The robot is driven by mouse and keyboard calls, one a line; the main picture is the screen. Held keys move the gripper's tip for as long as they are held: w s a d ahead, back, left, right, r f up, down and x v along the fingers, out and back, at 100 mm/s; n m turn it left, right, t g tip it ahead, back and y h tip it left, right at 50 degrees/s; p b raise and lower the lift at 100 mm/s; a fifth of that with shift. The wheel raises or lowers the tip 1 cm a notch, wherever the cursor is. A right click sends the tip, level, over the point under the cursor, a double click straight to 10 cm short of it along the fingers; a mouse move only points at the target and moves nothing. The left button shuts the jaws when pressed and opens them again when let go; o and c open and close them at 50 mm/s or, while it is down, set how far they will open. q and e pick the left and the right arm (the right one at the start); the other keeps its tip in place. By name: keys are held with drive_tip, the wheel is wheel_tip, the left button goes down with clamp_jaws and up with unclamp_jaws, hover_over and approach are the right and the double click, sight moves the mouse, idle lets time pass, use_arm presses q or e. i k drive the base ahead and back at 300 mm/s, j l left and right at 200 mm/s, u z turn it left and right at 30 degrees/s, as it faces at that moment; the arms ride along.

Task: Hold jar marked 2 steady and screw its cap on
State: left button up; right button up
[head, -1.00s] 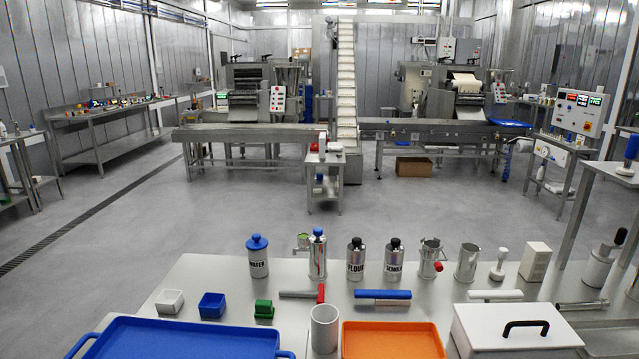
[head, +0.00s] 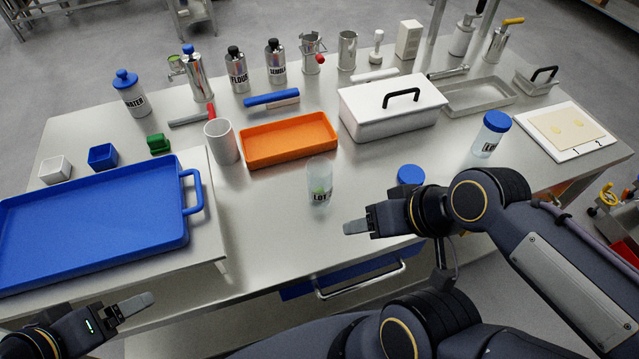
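An uncapped clear jar (head: 319,182) stands upright on the table, with a label reading LOT and something greenish inside; its number is not readable. A loose blue cap (head: 410,174) lies to its right, partly hidden by my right arm. A second clear jar (head: 490,139) with a blue cap on stands further right, its marking too small to read. My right gripper (head: 355,227) is in front of the uncapped jar, apart from it. My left gripper (head: 135,303) is at the lower left, below the blue tray. Both appear empty; their finger gaps are not clear from this angle.
A blue tray (head: 186,215) fills the left side. An orange tray (head: 290,156), a white mug (head: 221,142) and a white lidded box (head: 392,122) stand behind the uncapped jar. A white board (head: 536,139) lies at right. Table around the jar is clear.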

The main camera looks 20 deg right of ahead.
sight(320, 169)
drive_tip(key=k+l+z, duration=0.1)
drive_tip(key=z, duration=0.25)
drive_tip(key=k+l+z, duration=0.1)
drive_tip(key=l+z, duration=0.45)
drive_tip(key=z, duration=0.2)
drive_tip(key=k, duration=0.05)
